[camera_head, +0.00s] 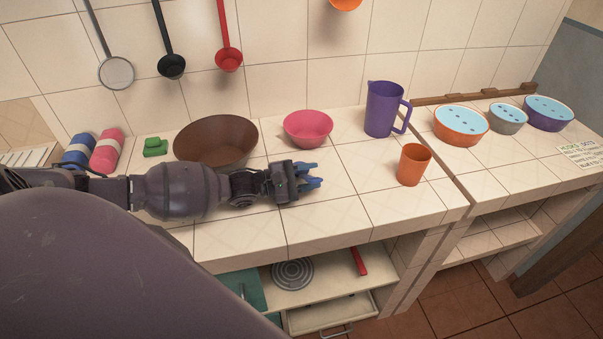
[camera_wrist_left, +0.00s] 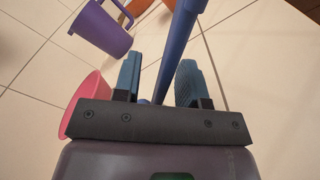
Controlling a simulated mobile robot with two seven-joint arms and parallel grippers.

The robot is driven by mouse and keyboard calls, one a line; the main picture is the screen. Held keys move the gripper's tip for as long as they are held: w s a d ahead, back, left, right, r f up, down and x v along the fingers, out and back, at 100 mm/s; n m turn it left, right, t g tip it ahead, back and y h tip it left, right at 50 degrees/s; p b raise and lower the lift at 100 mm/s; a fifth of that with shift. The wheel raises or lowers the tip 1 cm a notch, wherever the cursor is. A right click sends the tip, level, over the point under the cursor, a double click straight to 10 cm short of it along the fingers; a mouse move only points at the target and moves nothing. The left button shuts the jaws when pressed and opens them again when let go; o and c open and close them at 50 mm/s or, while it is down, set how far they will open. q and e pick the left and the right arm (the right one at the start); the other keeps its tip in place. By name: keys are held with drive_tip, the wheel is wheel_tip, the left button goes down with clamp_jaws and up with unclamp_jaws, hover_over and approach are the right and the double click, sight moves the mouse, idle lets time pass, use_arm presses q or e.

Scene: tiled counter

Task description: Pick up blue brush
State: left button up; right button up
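My left gripper (camera_head: 312,177) reaches from the left and hovers over the counter, in front of the pink bowl. In the left wrist view its two blue fingers (camera_wrist_left: 160,82) are spread apart. A long dark-blue shaft, seemingly the blue brush (camera_wrist_left: 177,38), runs between them from the top edge down to the gripper's base and widens toward the top. Gaps show on both sides of it, so the fingers do not look shut on it. In the head view the brush is hard to tell from the blue fingers. My right gripper is not in view.
A brown bowl (camera_head: 215,143) and a pink bowl (camera_head: 308,128) stand behind my left arm. A purple jug (camera_head: 382,110) and an orange cup (camera_head: 413,165) stand to the right. Ladles hang on the wall, including a red one (camera_head: 229,60). The counter's front edge is close.

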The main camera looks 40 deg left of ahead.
use_arm(q)
drive_tip(key=shift+c, duration=0.3)
clamp_jaws()
drive_tip(key=shift+r, duration=0.25)
wheel_tip(320, 180, up, 20)
drive_tip(key=p, duration=0.2)
drive_tip(key=shift+f, duration=0.25)
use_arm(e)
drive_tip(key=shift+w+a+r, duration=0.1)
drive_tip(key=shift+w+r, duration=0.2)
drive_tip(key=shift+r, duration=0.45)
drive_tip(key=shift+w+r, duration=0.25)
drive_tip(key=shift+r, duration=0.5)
